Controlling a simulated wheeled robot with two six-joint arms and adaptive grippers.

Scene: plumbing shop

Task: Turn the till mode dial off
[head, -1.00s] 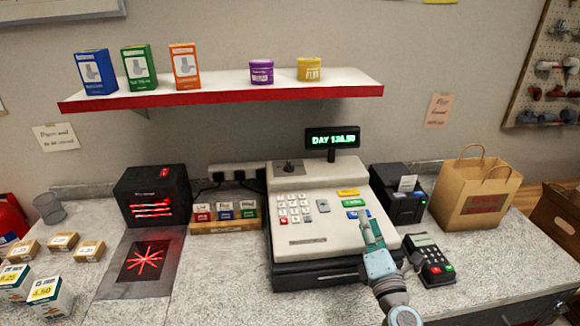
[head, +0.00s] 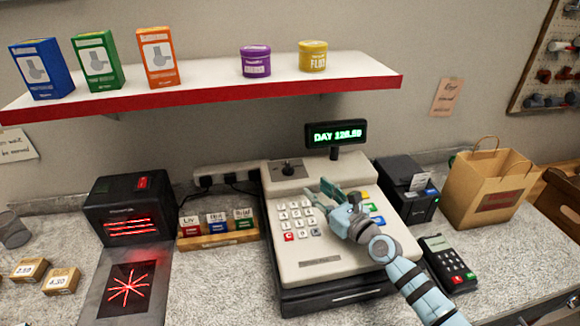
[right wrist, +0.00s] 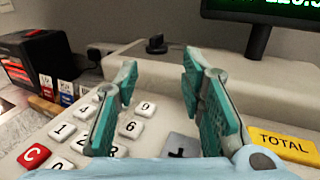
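The till (head: 330,255) stands in the middle of the counter, with white keys, coloured keys and a closed drawer front. Its mode dial (head: 288,168) is a dark knob on the raised back ledge, also visible in the right wrist view (right wrist: 156,43). The till's display (head: 336,134) glows green and reads DAY with an amount. My right gripper (head: 318,190) hovers over the keypad, below and right of the dial, apart from it. In the right wrist view its teal fingers (right wrist: 160,85) are spread and empty, with the dial beyond them. My left gripper is not in view.
A black scanner (head: 130,210) and a small tray of cards (head: 217,238) stand left of the till. A receipt printer (head: 405,190), card reader (head: 447,264) and paper bag (head: 490,190) stand to the right. A shelf (head: 210,95) with boxes and tins hangs above.

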